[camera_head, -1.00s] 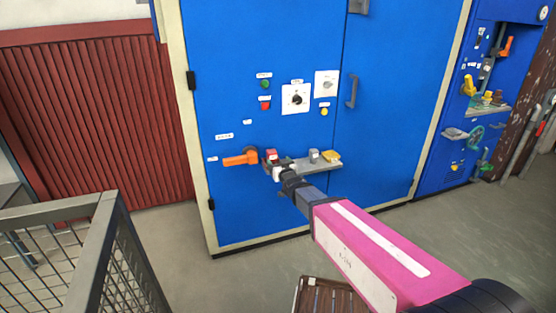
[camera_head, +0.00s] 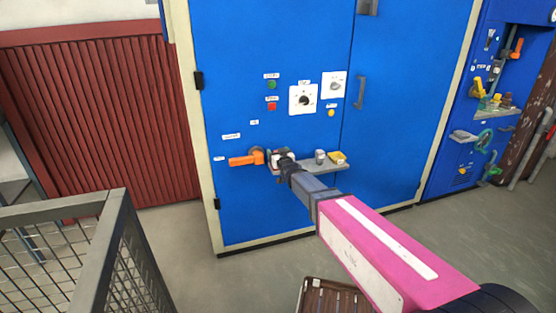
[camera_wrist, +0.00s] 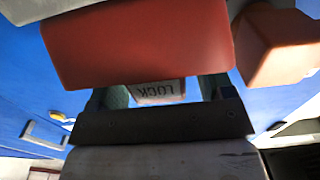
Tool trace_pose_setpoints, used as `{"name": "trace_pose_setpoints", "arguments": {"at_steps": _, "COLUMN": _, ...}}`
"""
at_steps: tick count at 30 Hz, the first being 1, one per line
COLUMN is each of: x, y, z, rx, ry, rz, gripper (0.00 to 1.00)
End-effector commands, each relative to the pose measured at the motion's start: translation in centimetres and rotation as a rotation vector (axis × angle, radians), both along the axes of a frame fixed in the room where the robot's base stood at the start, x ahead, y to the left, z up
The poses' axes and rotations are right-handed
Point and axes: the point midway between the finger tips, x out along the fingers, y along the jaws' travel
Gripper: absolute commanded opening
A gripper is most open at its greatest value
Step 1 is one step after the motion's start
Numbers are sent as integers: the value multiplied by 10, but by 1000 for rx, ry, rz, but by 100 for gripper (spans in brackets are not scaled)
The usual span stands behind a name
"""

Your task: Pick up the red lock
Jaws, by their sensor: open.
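The red lock (camera_wrist: 140,45) fills the upper middle of the wrist view, close to the camera. A small pale plate lettered "LOCK" (camera_wrist: 158,90), upside down here, shows just below it between my fingers. My gripper (camera_wrist: 160,97) is open, with one greenish finger on each side of that plate; the fingertips are partly hidden behind the red body. In the head view my gripper (camera_head: 282,160) is at the left end of the grey shelf (camera_head: 322,165) on the blue cabinet and hides most of the lock. I cannot tell whether the fingers touch it.
An orange handle (camera_head: 245,160) sticks out just left of my gripper; an orange block also shows close by in the wrist view (camera_wrist: 275,45). A grey item (camera_head: 320,156) and a yellow item (camera_head: 338,157) sit farther right on the shelf. A metal railing (camera_head: 115,215) stands front left.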

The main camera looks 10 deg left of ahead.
Motion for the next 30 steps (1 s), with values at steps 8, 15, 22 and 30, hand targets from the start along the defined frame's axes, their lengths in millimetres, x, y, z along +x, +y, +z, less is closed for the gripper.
{"name": "trace_pose_setpoints", "arguments": {"at_steps": 8, "x": -1, "y": 0, "z": 0, "rx": 0, "ry": 0, "rz": 0, "gripper": 19}}
{"name": "trace_pose_setpoints", "arguments": {"at_steps": 15, "x": -1, "y": 0, "z": 0, "rx": 1, "ry": -1, "rz": 0, "gripper": 19}}
{"name": "trace_pose_setpoints", "arguments": {"at_steps": 22, "x": -1, "y": -1, "z": 8, "rx": 1, "ry": -2, "rz": 0, "gripper": 19}}
{"name": "trace_pose_setpoints", "arguments": {"at_steps": 30, "x": -1, "y": -1, "z": 29, "rx": 0, "ry": -2, "rz": 0, "gripper": 19}}
